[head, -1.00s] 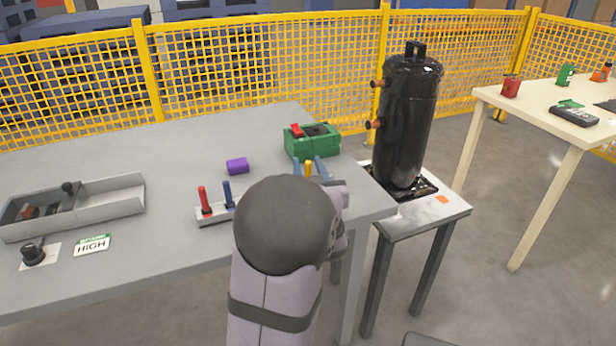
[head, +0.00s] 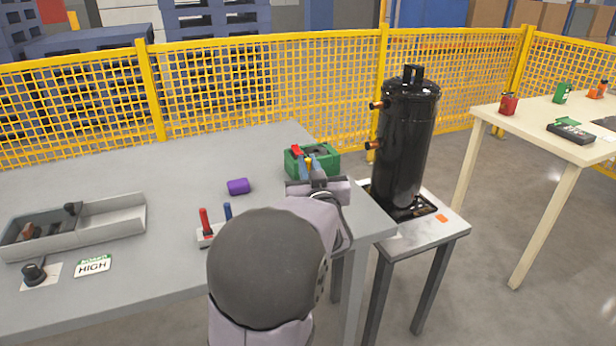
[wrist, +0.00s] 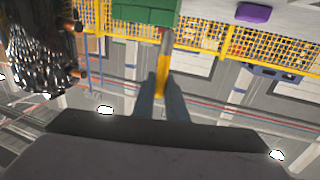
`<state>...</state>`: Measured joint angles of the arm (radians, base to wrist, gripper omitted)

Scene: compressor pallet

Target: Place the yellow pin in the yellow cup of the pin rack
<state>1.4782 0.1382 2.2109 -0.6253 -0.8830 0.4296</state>
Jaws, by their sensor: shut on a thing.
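The yellow pin (wrist: 163,76) is held between the two blue fingers of my gripper (wrist: 161,88) in the wrist view, with its grey end pointing away from the palm. In the head view my gripper (head: 313,166) is shut on the pin, in front of the green box on the table's right part. The pin rack (head: 206,238) stands left of my gripper, with a red pin (head: 205,219) and a blue pin (head: 228,211) upright in it. My arm hides the rack's right part, and I cannot see the yellow cup.
The green box (head: 326,161) is close behind my gripper. A purple block (head: 238,186) lies left of it. A grey tray (head: 112,220), black knob (head: 34,273) and HIGH label (head: 93,265) are at left. The black compressor (head: 406,140) stands on a pallet stand at right.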

